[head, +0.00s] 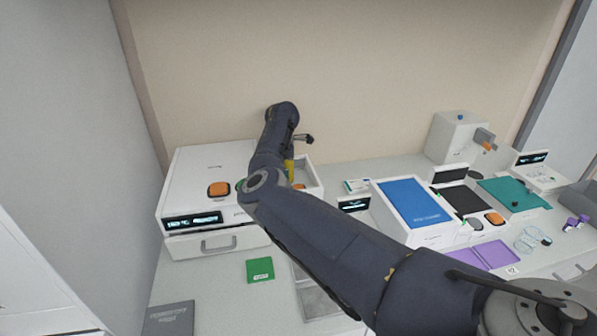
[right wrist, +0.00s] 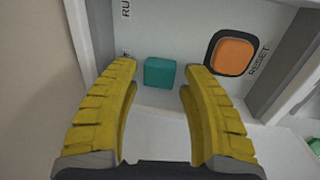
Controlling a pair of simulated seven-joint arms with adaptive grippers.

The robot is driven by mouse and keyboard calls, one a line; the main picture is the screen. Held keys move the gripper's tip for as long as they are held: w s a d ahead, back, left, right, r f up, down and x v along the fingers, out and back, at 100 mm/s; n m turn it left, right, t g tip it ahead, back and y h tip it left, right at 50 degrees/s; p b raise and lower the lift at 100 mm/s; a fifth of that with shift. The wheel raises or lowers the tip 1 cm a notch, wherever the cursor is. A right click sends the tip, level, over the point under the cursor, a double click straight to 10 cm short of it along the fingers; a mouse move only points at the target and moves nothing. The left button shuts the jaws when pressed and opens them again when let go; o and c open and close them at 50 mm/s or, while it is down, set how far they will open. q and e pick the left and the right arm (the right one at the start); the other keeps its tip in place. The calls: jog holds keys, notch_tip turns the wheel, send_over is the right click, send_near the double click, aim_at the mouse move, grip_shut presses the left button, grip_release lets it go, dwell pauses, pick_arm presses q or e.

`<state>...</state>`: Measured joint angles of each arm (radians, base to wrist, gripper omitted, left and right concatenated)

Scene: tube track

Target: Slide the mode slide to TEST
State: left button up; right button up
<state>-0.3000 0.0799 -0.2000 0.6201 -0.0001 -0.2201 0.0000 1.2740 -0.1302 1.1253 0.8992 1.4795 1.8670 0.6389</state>
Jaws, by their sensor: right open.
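The mode slide's teal knob (right wrist: 159,73) shows in the right wrist view, on a pale panel. A label reading "RU", cut off by the frame, stands up and to the left of it. No TEST label is readable; a mark by the left fingertip is mostly covered. My right gripper (right wrist: 160,88) is open, with one yellow finger on each side of the knob and a gap visible on both sides. In the head view the right gripper (head: 289,169) is largely hidden behind my arm, at the right part of the white device (head: 205,165). The left gripper is out of view.
An orange RESET button (right wrist: 233,52) sits just right of the right finger. A grey raised wall (right wrist: 288,62) borders the panel on the right.

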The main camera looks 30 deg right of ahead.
jog(key=shift+r, duration=3.55)
